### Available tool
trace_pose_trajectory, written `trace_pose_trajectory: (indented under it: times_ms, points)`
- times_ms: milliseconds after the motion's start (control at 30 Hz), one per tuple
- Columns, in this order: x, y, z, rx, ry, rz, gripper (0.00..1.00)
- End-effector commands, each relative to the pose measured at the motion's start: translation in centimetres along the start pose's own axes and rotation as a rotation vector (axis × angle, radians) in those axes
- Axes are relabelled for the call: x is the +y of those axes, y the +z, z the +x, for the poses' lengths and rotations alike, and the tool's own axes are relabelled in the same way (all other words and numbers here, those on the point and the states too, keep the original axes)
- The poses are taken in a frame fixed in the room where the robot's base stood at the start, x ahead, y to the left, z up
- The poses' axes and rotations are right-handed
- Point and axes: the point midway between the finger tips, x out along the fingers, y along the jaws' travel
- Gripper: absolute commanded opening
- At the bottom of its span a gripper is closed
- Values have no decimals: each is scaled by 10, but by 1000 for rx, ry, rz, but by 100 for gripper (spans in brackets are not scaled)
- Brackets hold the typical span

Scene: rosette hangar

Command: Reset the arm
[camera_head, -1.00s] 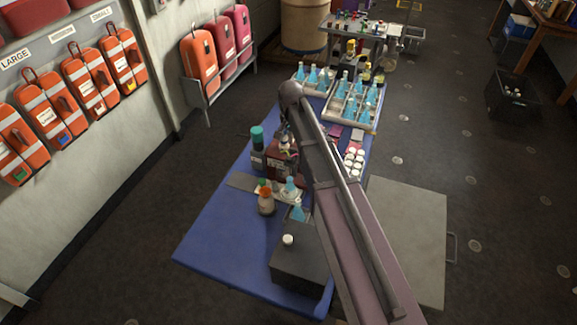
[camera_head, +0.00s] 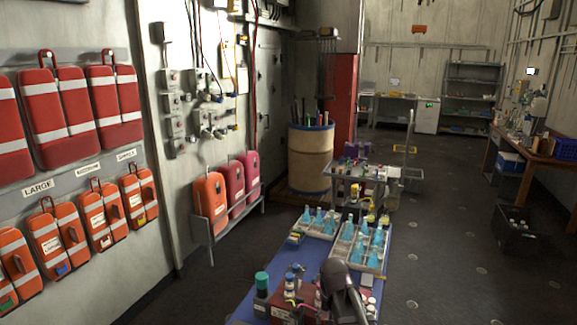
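Part of my arm (camera_head: 340,290) shows at the bottom of the head view, over the near part of the blue table (camera_head: 318,251). My gripper is not visible in this view. I cannot see whether it holds anything.
Trays of blue flasks (camera_head: 365,243) stand on the table, with a green-capped bottle (camera_head: 262,290) nearer. A cart (camera_head: 357,183) and a large drum (camera_head: 311,158) stand beyond. Orange cases (camera_head: 211,202) line the left wall. A black crate (camera_head: 514,232) sits right on the open floor.

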Motion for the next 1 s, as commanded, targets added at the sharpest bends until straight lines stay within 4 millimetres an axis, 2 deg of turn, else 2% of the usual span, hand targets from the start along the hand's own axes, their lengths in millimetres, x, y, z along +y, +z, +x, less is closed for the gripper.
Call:
trace_pose_trajectory:
  times_ms: [33,100,200,300,433,1000]
  points:
    - [17,26,2,0,0,-24,74]
    - [33,45,3,0,0,-64,74]
    - [50,67,4,0,0,-113,74]
    - [60,81,4,0,0,-145,74]
    - [65,87,4,0,0,-164,74]
    - [65,86,4,0,0,-167,74]
